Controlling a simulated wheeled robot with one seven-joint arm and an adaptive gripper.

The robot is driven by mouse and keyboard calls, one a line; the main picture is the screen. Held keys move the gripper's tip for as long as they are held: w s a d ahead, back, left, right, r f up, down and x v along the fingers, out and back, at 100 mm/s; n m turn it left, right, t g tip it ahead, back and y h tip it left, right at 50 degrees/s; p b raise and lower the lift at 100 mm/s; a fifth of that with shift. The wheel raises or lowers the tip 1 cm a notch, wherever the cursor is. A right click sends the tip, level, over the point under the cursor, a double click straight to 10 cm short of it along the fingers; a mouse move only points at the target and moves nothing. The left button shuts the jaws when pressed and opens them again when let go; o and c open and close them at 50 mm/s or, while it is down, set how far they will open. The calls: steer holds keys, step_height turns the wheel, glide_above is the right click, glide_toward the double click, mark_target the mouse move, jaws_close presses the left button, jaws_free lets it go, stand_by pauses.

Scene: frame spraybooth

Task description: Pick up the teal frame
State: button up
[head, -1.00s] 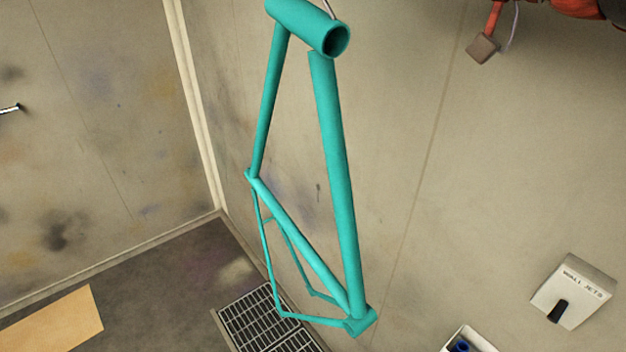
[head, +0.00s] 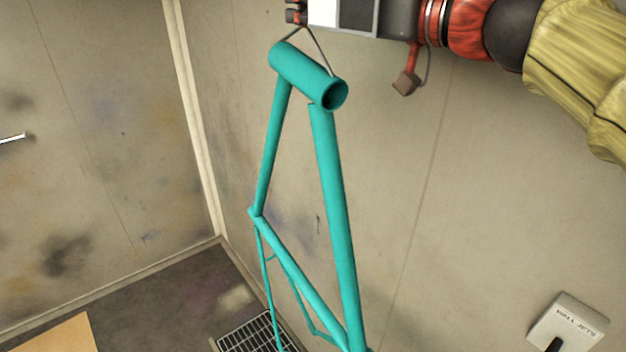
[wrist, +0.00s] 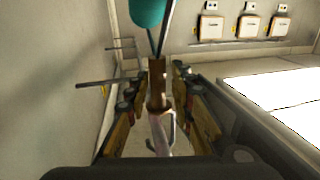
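The teal frame (head: 333,200) hangs upright in the head view, head tube at the top; its lower end is cut off by the picture edge. A thin wire runs from both ends of its head tube up to a point at the top edge. In the wrist view a teal tube end (wrist: 147,12) shows at the top, with the wire running to a brown hanger piece (wrist: 158,88). My gripper (wrist: 156,75) has its fingers apart, one on each side of this piece, with narrow gaps visible. In the head view the fingers are mostly out of the picture.
A white box marked "WALL JETS" (head: 568,325) is on the right wall. A floor grate (head: 255,335) and a tan board (head: 50,335) lie below. In the wrist view several switch boxes (wrist: 247,27) line the wall, and a bright panel (wrist: 270,95) is at right.

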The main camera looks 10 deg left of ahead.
steer(key=shift+c, duration=1)
steer(key=c, duration=0.4)
jaws_close()
steer(key=shift+s+r, duration=0.1)
steer(key=shift+r, duration=0.15)
